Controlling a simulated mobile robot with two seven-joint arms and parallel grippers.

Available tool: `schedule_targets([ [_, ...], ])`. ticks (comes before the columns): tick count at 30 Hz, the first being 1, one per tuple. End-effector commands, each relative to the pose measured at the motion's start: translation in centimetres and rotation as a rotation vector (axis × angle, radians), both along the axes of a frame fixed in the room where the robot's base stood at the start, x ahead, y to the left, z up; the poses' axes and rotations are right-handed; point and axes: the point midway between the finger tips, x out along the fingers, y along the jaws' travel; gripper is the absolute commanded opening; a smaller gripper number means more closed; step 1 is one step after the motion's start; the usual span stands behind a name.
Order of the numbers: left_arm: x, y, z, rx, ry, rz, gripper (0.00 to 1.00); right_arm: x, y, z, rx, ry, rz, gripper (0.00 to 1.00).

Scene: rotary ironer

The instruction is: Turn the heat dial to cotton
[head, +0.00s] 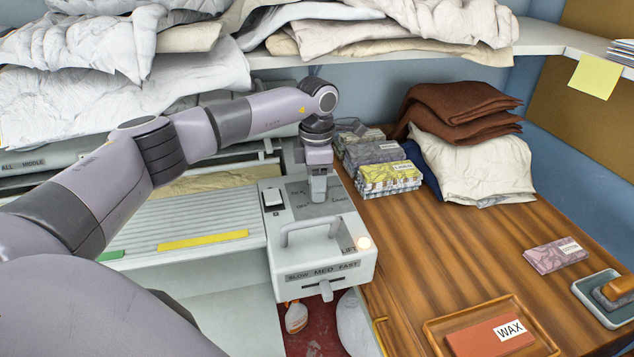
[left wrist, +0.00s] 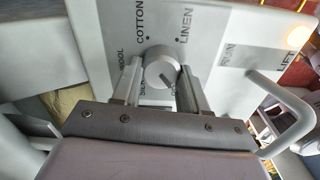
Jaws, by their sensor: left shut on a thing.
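The round grey heat dial (left wrist: 160,70) sits on the ironer's control panel (head: 335,210). My left gripper (head: 318,196) points down onto the panel, with its fingers on either side of the dial and shut on it. In the left wrist view the gripper (left wrist: 160,85) shows the dial between its fingers. The labels COTTON (left wrist: 140,22) and LINEN (left wrist: 185,24) stand beyond the dial, WOOL is to its left, and SILK is partly covered by a finger. I cannot make out the dial's pointer. My right gripper is not in view.
A loop handle (head: 318,228), a LIFT lamp (head: 364,242) and a speed lever (head: 326,291) are on the ironer's end housing. Labelled cloth packs (head: 390,176) and folded linen (head: 475,165) lie on the wooden table (head: 440,240) to the right. A laden shelf (head: 545,40) hangs above.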

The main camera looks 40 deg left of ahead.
Motion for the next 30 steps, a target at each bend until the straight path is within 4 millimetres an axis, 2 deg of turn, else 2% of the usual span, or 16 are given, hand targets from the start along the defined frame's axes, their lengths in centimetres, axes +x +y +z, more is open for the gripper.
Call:
schedule_targets([
  [10,0.19,0.04,0.24,-0.002,-0.007,-0.126,0.13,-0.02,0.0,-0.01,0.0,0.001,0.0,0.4],
  [25,0.22,0.03,0.26,-0.002,-0.008,-0.143,0.13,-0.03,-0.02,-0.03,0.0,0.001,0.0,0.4],
  [26,0.22,0.03,0.26,-0.002,-0.008,-0.143,0.46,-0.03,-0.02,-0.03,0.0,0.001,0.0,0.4],
  [27,0.21,0.03,0.26,-0.003,-0.008,-0.143,0.59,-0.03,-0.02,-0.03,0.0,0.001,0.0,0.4],
  [28,0.21,0.03,0.24,-0.002,-0.007,-0.143,0.69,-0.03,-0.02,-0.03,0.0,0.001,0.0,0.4],
  [30,0.16,0.03,0.19,-0.002,-0.006,-0.143,0.69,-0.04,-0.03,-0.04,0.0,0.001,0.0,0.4],
])
